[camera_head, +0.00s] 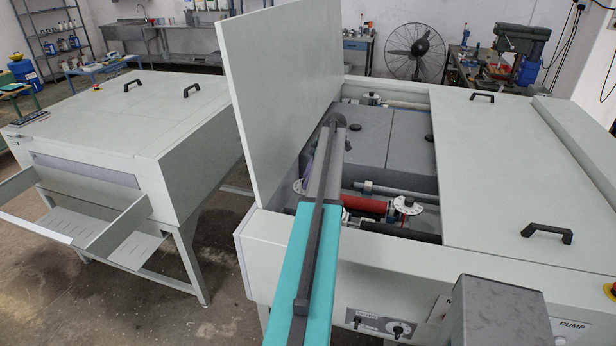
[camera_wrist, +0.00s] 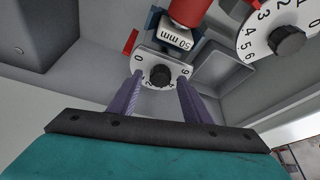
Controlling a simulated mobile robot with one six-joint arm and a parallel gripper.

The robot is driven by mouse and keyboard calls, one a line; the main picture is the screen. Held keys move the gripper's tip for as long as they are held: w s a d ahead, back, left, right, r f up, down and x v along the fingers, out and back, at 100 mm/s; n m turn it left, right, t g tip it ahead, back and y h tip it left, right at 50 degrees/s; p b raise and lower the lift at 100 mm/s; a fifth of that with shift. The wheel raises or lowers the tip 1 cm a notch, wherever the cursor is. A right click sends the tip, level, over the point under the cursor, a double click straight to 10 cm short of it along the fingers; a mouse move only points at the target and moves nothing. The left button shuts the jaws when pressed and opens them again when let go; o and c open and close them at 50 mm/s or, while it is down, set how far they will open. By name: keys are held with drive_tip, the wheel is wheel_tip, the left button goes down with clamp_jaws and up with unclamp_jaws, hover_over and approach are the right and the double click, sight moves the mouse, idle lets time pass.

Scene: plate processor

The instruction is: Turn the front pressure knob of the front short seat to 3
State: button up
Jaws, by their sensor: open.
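In the wrist view my gripper (camera_wrist: 160,80) is open, with one purple finger on each side of a small black knob (camera_wrist: 160,75). Contact cannot be told. The knob sits on a small white dial plate (camera_wrist: 145,62) where a 0 shows at the left and a 9 at the right; its other marks are partly hidden and its setting is unclear. Beside it is a block labelled "50 mm" (camera_wrist: 175,38). In the head view my arm reaches into the open processor (camera_head: 385,140) and hides most of the gripper.
A larger numbered dial with a black knob (camera_wrist: 287,41) is close at the upper right of the wrist view. A red roller (camera_wrist: 188,10) lies above the block. In the head view a raised lid (camera_head: 275,90) stands left of my arm; a closed cover (camera_head: 510,160) lies right.

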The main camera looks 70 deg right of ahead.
drive_tip(key=c, duration=0.8)
drive_tip(key=shift+d, duration=0.25)
drive_tip(key=shift+c, duration=1.2)
drive_tip(key=shift+a, duration=0.2)
